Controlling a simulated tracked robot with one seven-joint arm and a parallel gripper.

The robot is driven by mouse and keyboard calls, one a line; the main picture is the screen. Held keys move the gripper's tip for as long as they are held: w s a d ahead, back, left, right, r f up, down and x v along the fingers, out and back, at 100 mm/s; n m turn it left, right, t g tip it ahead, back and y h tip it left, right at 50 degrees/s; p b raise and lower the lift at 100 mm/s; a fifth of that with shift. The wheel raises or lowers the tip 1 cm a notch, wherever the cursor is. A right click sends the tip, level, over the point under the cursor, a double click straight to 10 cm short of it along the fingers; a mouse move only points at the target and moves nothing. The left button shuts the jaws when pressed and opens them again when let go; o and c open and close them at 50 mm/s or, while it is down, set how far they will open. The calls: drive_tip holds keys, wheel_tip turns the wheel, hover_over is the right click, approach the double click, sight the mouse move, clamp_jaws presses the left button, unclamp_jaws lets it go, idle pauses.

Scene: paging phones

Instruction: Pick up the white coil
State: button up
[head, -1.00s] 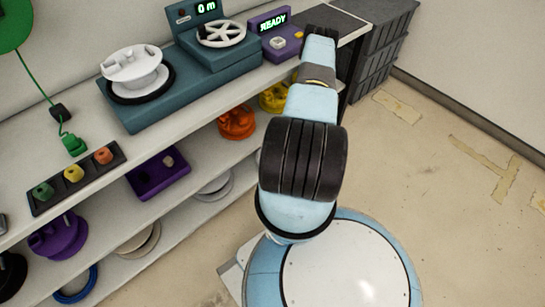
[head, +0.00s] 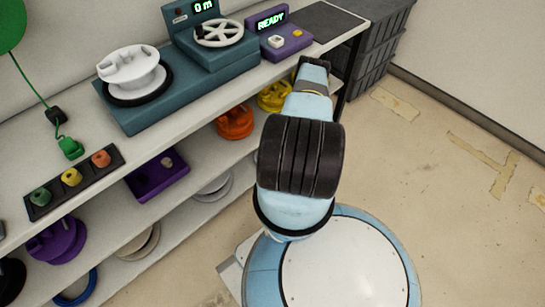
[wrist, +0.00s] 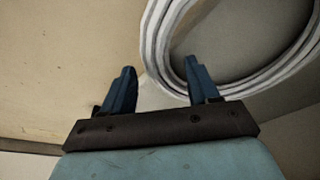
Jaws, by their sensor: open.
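A white coil of several wound strands (wrist: 163,40) fills the upper right of the wrist view. Its near left edge runs between my gripper's fingers (wrist: 159,66) and passes behind the right finger. The fingers are apart and nothing is clamped. I cannot tell how far the coil is beyond the fingertips. My arm hides my gripper there.
Orange (head: 235,122) and yellow (head: 275,96) coils lie on the shelf near my arm. A beige coil (head: 140,242), purple coil (head: 62,240) and purple box (head: 157,175) are further left. The floor to the right is clear.

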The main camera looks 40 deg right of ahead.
drive_tip(key=shift+f, duration=0.45)
drive_tip(key=shift+c, duration=0.2)
clamp_jaws()
drive_tip(key=shift+w+d, duration=0.1)
